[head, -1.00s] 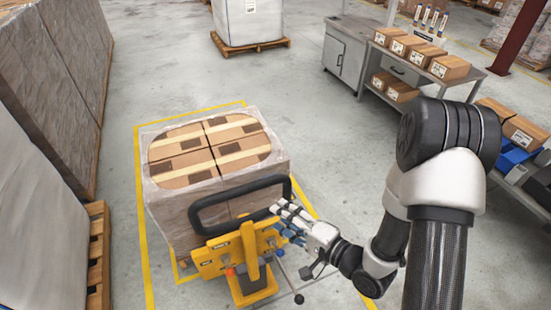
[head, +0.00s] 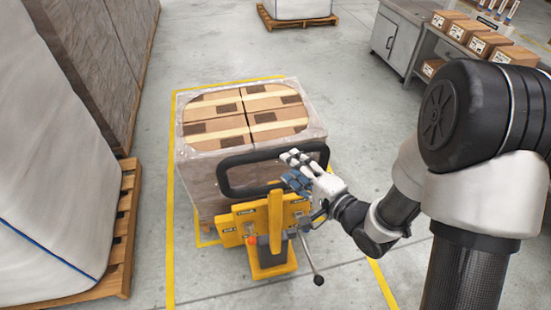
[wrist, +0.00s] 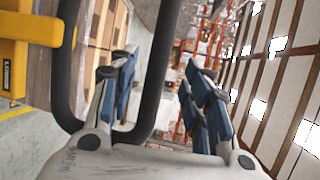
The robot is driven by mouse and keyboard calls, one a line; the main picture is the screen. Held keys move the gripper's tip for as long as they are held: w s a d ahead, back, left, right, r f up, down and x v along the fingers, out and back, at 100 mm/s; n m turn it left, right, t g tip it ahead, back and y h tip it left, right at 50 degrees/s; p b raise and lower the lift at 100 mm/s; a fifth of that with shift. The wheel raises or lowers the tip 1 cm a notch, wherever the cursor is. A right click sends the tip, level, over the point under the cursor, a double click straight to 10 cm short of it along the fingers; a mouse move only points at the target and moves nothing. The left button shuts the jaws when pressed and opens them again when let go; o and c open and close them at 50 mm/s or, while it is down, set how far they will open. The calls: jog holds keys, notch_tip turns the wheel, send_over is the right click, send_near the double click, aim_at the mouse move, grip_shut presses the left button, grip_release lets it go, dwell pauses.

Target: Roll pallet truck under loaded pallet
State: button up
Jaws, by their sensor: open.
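The yellow pallet truck (head: 268,258) stands at the near side of the loaded pallet, with its black loop handle (head: 222,178) raised in front of the load. The load (head: 200,160) is brown cartons in clear wrap. The pallet and the truck's forks are hidden, so I cannot tell how far under they reach. My gripper (head: 294,168) is at the right side of the handle. In the wrist view my gripper (wrist: 158,85) is open, with one bar of the handle (wrist: 157,70) passing between its blue-padded fingers.
A yellow floor line (head: 170,220) frames the load. Tall wrapped stacks and a wooden pallet (head: 122,225) stand close on the left. A grey cabinet (head: 396,42) and a bench with cartons (head: 483,43) stand at back right.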

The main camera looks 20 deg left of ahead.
aim_at(275, 153)
jog(key=x, duration=0.8)
jog(key=shift+w+f, duration=0.1)
jog(key=shift+w, duration=0.1)
grip_shut()
dwell(0.4)
